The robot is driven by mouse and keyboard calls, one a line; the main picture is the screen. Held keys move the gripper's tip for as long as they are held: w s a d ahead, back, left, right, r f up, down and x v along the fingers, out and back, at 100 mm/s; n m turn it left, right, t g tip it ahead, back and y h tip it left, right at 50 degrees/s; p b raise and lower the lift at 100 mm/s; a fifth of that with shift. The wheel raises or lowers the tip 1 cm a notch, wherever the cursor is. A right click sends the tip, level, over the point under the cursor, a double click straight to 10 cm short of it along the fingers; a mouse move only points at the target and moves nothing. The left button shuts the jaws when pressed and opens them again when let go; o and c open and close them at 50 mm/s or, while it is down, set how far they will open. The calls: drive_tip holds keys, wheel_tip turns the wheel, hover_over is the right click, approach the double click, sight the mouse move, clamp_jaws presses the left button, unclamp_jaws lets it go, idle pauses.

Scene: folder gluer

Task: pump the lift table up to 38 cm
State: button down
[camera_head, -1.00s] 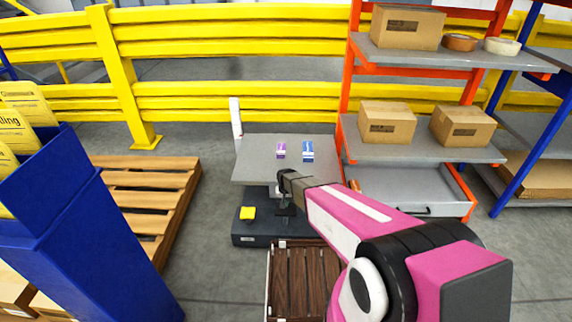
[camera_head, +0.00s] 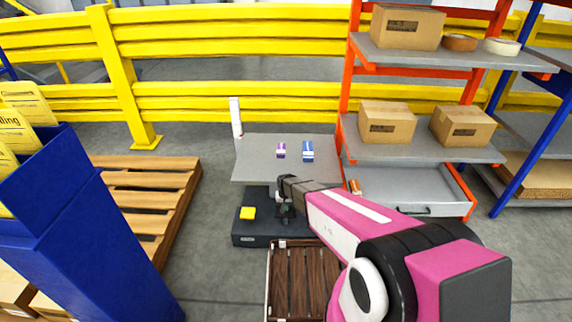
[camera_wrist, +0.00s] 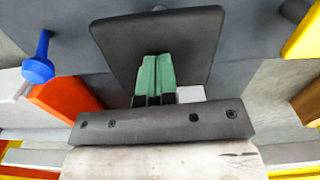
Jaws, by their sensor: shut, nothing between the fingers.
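The lift table's grey platform (camera_head: 262,172) stands level and low over its dark base (camera_head: 253,234), with a small purple box (camera_head: 281,150) and a blue box (camera_head: 307,150) on top. A white upright post (camera_head: 235,117) stands at its back left corner. A yellow pad (camera_head: 247,213) is on the base's left. My gripper (camera_head: 286,211) is just in front of the platform, low over the base. In the wrist view, its green fingers (camera_wrist: 153,80) are together and empty, against or just above a dark flat plate (camera_wrist: 125,35), probably the pump pedal; contact is unclear.
A slatted brown crate (camera_head: 284,285) stands in front of the base. A wooden pallet (camera_head: 150,195) and blue bin (camera_head: 80,235) are at left. An orange shelf rack (camera_head: 425,155) with cartons stands at right. A yellow guard rail (camera_head: 235,47) runs behind.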

drive_tip(key=shift+f, duration=3.45)
drive_tip(key=shift+r, duration=4.6)
